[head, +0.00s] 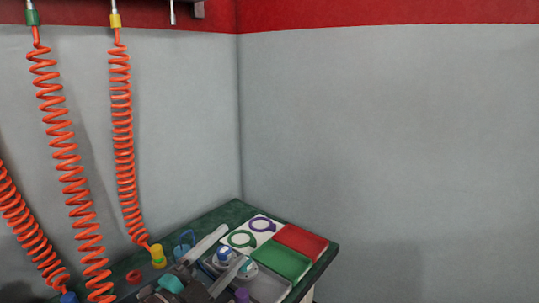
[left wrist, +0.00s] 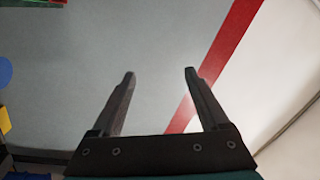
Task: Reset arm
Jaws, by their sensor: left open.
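My left gripper (head: 235,244) is low in the head view, in front of and above the corner of a dark green table. Its two pale grey fingers are spread apart, with nothing between them that I can see as held. My right gripper is in neither view.
The table (head: 324,257) bears a grey tray (head: 270,287), a green panel (head: 278,260), a red panel (head: 302,240) and a white panel with ring symbols (head: 268,219). Orange coiled hoses (head: 122,130) hang at left. Grey walls meet behind; the upper right is clear.

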